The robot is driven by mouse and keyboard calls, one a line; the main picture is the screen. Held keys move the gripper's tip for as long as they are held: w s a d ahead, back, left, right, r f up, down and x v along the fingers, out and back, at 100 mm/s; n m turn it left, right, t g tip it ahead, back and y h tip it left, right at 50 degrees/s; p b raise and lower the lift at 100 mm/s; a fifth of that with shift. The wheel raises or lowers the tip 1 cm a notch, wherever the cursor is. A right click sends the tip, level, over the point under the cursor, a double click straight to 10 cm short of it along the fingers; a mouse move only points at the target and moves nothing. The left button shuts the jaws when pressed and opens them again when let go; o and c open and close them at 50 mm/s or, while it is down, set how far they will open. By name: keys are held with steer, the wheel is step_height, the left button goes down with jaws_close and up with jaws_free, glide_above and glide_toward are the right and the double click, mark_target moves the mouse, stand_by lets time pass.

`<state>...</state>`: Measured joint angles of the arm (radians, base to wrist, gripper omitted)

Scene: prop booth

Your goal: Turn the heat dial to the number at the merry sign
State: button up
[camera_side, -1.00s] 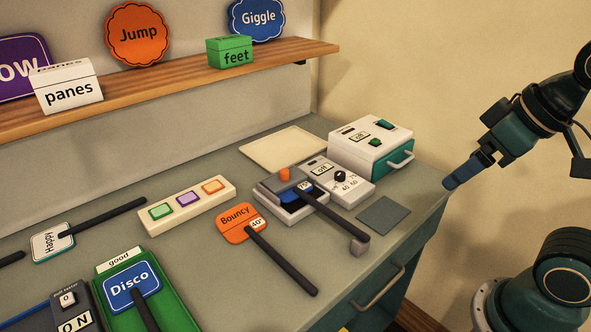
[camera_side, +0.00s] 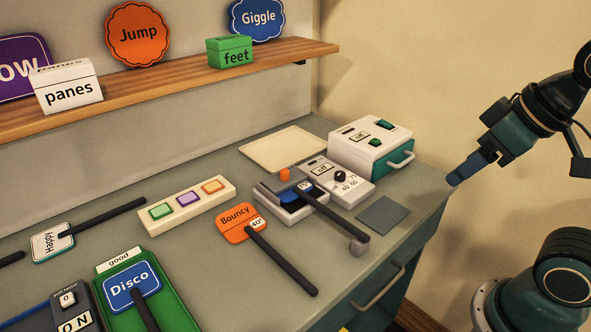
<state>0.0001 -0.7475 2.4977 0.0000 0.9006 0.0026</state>
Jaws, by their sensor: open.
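The heat dial (camera_side: 340,177) is a small black knob on a white box with a display reading "off". Numbers are printed around it; 40, 60 and what looks like 75 show. No sign reads "merry". A white sign reading "Happy" (camera_side: 47,243) lies on a black stick at the left, turned sideways; no number is readable on it. An orange "Bouncy" sign (camera_side: 234,219) has a tag reading 40. A blue sign (camera_side: 290,194) in the grey device has a small tag, perhaps 75. My gripper (camera_side: 453,180) is open and empty, right of the counter, apart from the dial.
A green tray (camera_side: 180,312) holds the "Disco" sign (camera_side: 118,288). A white box with a teal front (camera_side: 372,143) stands behind the dial box. A button strip (camera_side: 190,213) and a dark square pad (camera_side: 383,215) lie on the counter. The shelf (camera_side: 160,88) hangs above.

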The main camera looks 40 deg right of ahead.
steer(key=shift+w+r, duration=0.1)
steer(key=shift+w, duration=0.1)
steer(key=shift+c, duration=0.8)
steer(key=m+g, duration=0.6)
steer(key=m, duration=0.8)
glide_above(340, 173)
step_height(340, 173, down, 7)
steer(key=shift+r, duration=0.15)
step_height(340, 173, down, 14)
steer(key=shift+r, duration=0.1)
steer(key=shift+c, duration=0.4)
